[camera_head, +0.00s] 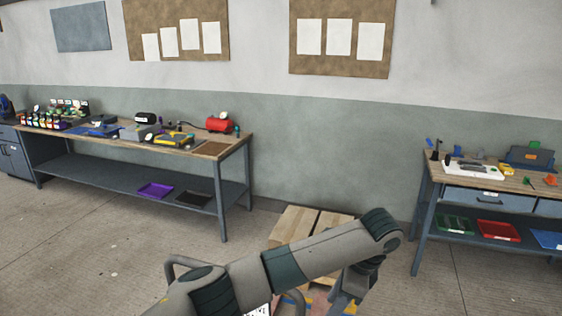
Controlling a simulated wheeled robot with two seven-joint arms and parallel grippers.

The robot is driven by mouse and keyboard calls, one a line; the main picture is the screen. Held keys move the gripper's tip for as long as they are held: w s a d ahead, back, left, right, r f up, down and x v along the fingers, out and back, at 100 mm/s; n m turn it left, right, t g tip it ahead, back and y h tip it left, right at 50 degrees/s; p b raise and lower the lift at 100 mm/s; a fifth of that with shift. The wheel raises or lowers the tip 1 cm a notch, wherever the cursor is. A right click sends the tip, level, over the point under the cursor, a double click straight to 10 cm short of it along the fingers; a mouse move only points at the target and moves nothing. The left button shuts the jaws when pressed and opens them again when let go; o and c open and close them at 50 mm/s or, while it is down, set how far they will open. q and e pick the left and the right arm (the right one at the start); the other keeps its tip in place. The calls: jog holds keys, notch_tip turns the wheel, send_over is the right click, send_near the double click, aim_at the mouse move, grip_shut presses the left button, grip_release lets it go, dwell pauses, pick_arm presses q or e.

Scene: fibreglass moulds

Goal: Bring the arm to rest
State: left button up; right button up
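One of my arms (315,254) comes in from the lower left and reaches to the right across the bottom of the head view. It bends at a dark-banded joint (380,232), and the link beyond it points down towards the bottom edge. I cannot make out any gripper fingers on it. My other arm and its gripper do not show. No object is seen held.
A long workbench (229,148) with tools and small bottles stands along the wall at left. A second bench (430,168) stands at right with trays on its lower shelf. A wooden pallet (295,224) lies behind my arm. Concrete floor (90,255) is clear at left.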

pick_arm(q)
jog(key=s+a+f+n+g+h, duration=0.1)
jog(key=s+f+n+h, duration=0.6)
jog(key=s+f, duration=0.75)
jog(key=s+a+f+n+t+y, duration=0.15)
jog(key=s+a+n, duration=0.35)
jog(key=a, duration=0.6)
jog(key=s+a+f+n+t+y, duration=0.1)
jog(key=s+a+f+n, duration=0.2)
jog(key=s+a, duration=0.7)
jog(key=s+a+f+n+t+y, duration=0.15)
jog(key=s+a+n, duration=0.25)
jog(key=a, duration=0.9)
notch_tip(320, 180, down, 36)
jog(key=s+g+b, duration=0.2)
jog(key=b, duration=0.5)
jog(key=s+a+f+b, duration=0.2)
jog(key=s+f+b, duration=0.1)
jog(key=s+f, duration=0.6)
jog(key=s+a+f+g+b, duration=0.1)
jog(key=s+f+b, duration=0.2)
jog(key=s+f, duration=0.6)
notch_tip(320, 180, down, 6)
jog(key=shift+a+r+b, duration=0.15)
jog(key=shift+a+b, duration=0.25)
